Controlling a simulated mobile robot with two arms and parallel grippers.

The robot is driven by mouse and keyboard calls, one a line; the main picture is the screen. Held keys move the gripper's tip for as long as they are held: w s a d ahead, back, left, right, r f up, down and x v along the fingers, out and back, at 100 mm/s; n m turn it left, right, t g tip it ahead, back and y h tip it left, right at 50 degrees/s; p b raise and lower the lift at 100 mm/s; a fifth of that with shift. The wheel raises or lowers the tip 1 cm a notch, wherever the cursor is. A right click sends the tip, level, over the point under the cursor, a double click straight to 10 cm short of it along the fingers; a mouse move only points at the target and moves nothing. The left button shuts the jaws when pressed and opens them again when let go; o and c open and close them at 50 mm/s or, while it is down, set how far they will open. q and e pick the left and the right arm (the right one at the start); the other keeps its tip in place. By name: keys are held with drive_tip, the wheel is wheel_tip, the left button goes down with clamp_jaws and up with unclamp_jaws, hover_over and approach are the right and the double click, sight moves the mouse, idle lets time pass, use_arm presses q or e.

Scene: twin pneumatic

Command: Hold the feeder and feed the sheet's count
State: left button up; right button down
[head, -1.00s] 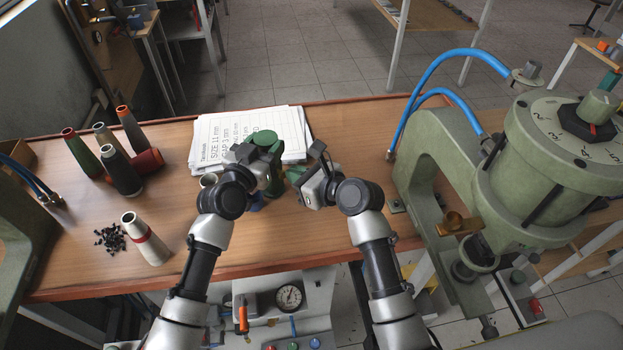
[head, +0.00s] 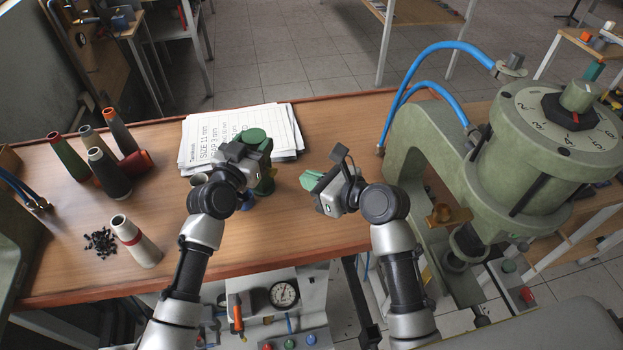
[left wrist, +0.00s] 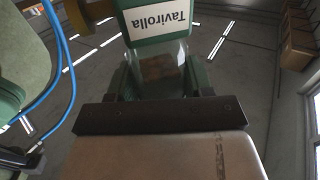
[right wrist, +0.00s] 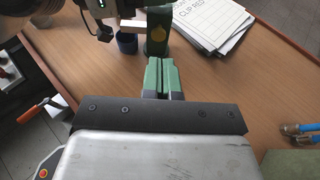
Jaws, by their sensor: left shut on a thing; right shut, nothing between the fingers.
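The feeder (head: 262,172) is a green upright body on the bench with a round green cap. In the left wrist view, its "Tavirolla" label (left wrist: 158,24) sits above a clear section with brownish contents. My left gripper (head: 250,165) is shut on the feeder and hides part of it. My right gripper (head: 312,180) is shut and empty, to the right of the feeder and apart from it. Its green fingertips (right wrist: 160,75) show together in the right wrist view, pointing at the feeder's base. The printed sheet (head: 283,118) lies behind the feeder; I read "SIZE 11 mm", but its other lines are partly hidden.
A large green press (head: 440,150) with a numbered dial (head: 571,125) stands at the right. Several cones (head: 108,172) and a pile of small black pieces (head: 100,242) occupy the left. A pressure gauge (head: 284,294) is below the bench edge.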

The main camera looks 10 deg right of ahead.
sight(274, 170)
drive_tip(key=s+d, duration=0.4)
drive_tip(key=shift+s, duration=0.35)
use_arm(q)
drive_tip(key=shift+a, duration=0.1)
use_arm(e)
drive_tip(key=shift+w+a, duration=0.15)
drive_tip(key=shift+a, duration=0.05)
drive_tip(key=x, duration=1.2)
drive_tip(key=shift+w+a+r, duration=0.25)
drive_tip(key=shift+w+a, duration=0.35)
drive_tip(key=shift+w, duration=0.1)
drive_tip(key=shift+w+a, duration=0.7)
drive_tip(key=shift+w, duration=0.05)
